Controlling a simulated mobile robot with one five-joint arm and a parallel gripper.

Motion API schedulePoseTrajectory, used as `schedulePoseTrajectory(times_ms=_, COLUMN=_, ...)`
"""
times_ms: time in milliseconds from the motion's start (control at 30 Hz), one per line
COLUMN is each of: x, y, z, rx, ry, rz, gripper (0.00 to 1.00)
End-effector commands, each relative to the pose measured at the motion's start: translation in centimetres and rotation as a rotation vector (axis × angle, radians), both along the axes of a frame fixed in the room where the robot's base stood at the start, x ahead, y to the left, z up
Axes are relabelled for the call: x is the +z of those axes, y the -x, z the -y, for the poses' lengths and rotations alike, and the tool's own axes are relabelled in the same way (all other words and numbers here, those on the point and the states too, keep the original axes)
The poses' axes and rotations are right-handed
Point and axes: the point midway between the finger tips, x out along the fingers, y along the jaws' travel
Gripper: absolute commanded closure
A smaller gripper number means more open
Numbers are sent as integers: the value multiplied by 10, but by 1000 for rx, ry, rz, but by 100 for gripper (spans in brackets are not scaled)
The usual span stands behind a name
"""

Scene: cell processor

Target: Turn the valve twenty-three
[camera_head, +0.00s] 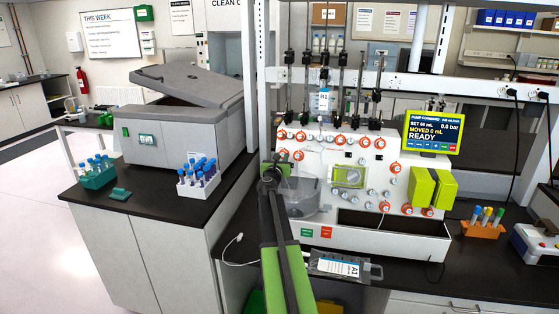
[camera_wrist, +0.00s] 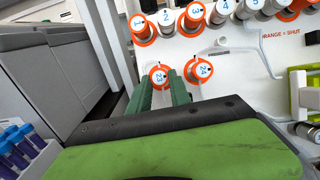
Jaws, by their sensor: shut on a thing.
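Valve twenty-three (camera_wrist: 159,77) is a round knob with an orange ring and a numbered white face, low on the left of the white panel. In the wrist view my gripper (camera_wrist: 164,86) has its two green fingers on either side of this knob and is shut on it. The face is partly turned, and its lower part is hidden by the fingers. In the head view my gripper (camera_head: 281,163) reaches the panel's left edge and the valve (camera_head: 284,154) shows just above it.
Another orange-ringed valve (camera_wrist: 202,70) sits close to the right, and a row of valves (camera_wrist: 195,15) lies above. The grey centrifuge (camera_head: 185,125) and a tube rack (camera_head: 198,182) stand to the left. A screen (camera_head: 433,133) reads READY.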

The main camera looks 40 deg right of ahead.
Motion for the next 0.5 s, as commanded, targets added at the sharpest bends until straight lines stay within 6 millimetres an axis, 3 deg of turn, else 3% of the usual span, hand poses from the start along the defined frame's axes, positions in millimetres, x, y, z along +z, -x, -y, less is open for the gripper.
schedulePoseTrajectory(times_ms=500, x=3, y=5, z=7, rx=124, ry=160, rz=-258, gripper=100)
